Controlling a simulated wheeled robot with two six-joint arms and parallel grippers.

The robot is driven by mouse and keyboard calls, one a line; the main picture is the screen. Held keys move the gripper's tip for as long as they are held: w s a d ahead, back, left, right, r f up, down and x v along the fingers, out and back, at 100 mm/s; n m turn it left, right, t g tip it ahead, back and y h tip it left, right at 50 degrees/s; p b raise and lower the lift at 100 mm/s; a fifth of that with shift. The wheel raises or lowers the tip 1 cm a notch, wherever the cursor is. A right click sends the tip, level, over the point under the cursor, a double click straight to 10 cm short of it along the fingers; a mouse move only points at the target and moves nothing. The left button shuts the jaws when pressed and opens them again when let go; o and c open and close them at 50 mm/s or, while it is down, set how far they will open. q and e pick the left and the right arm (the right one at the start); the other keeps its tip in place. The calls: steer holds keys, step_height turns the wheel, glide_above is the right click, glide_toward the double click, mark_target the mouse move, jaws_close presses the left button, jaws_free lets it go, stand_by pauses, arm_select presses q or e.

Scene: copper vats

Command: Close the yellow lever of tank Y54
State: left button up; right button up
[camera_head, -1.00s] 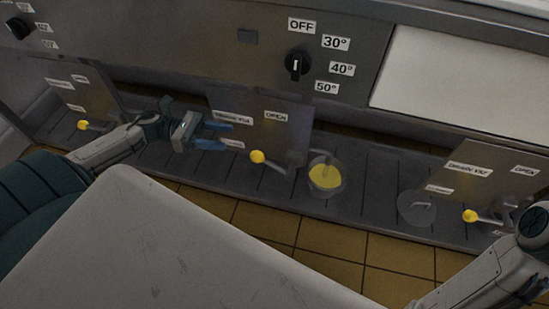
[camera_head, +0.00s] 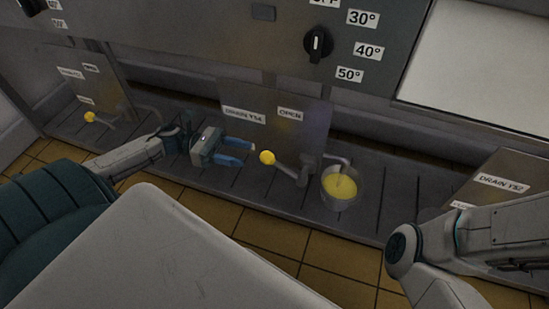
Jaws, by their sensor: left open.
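The yellow lever knob (camera_head: 267,157) of tank Y54 is on a grey arm that runs right to its valve (camera_head: 300,175). It sits below the steel panel (camera_head: 275,128) labelled DRAIN Y54 and OPEN. The knob points left, away from the OPEN label. My left gripper (camera_head: 245,152) is open and empty, its blue fingertips just left of the knob and apart from it in the picture. A clear container (camera_head: 342,197) with yellow liquid stands under the spout, right of the valve. My right arm enters at lower right; its gripper is out of view.
Another yellow knob (camera_head: 90,117) is at the left drain. The DRAIN Y52 panel (camera_head: 508,180) is at right, partly behind my right arm. A temperature dial (camera_head: 317,43) is above. A pale flat surface (camera_head: 170,255) fills the lower foreground.

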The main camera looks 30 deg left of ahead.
mark_target(274, 158)
arm_select(q)
steer(key=b+x, duration=0.4)
steer(key=x, duration=0.4)
steer(key=shift+w+d+f, duration=0.15)
steer(key=shift+d, duration=0.15)
steer(key=shift+w+d, duration=0.2)
steer(key=shift+d, duration=0.35)
jaws_close()
